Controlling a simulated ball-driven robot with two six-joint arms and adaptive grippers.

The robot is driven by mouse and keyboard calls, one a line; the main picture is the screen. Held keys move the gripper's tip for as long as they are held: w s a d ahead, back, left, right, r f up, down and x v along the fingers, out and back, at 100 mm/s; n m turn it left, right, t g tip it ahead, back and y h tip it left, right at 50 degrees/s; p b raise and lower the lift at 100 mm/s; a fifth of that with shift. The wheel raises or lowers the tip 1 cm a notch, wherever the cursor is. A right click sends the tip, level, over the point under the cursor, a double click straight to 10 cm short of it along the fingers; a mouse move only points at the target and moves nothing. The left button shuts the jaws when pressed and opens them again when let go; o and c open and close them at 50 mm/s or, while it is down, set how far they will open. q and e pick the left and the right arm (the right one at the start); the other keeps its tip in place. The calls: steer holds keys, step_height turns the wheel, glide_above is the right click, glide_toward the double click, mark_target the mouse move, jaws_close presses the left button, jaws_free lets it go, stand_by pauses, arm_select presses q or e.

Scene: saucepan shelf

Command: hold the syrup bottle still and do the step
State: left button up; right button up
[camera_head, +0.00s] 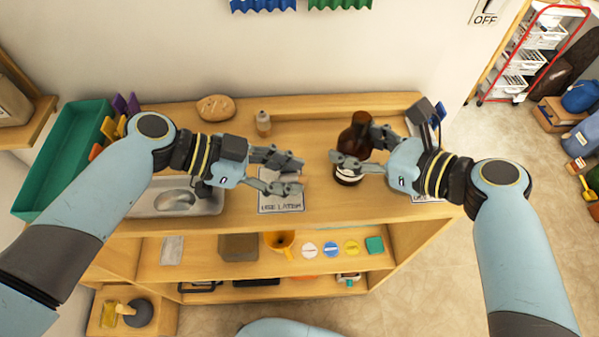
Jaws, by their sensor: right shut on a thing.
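The brown syrup bottle (361,126) stands on the wooden counter, right of the middle, with a pale label low on its body. My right gripper (360,148) reaches it from the right and is shut on it, one finger crossing its front. The fingers hide part of the bottle. My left gripper (294,175) is to the left of the bottle, apart from it. Its fingers are spread and empty above the counter, over a sheet marked "USE LATER" (281,204).
A small bottle (263,124) and a tan lump (216,107) stand at the back of the counter (318,215). The shelf below holds an orange funnel-like item (279,240) and coloured discs (331,249).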

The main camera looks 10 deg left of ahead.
arm_select(q)
steer(key=o, duration=0.4)
steer(key=shift+c, duration=0.2)
steer(key=v, duration=1.2)
arm_select(e)
steer(key=o, duration=1.5)
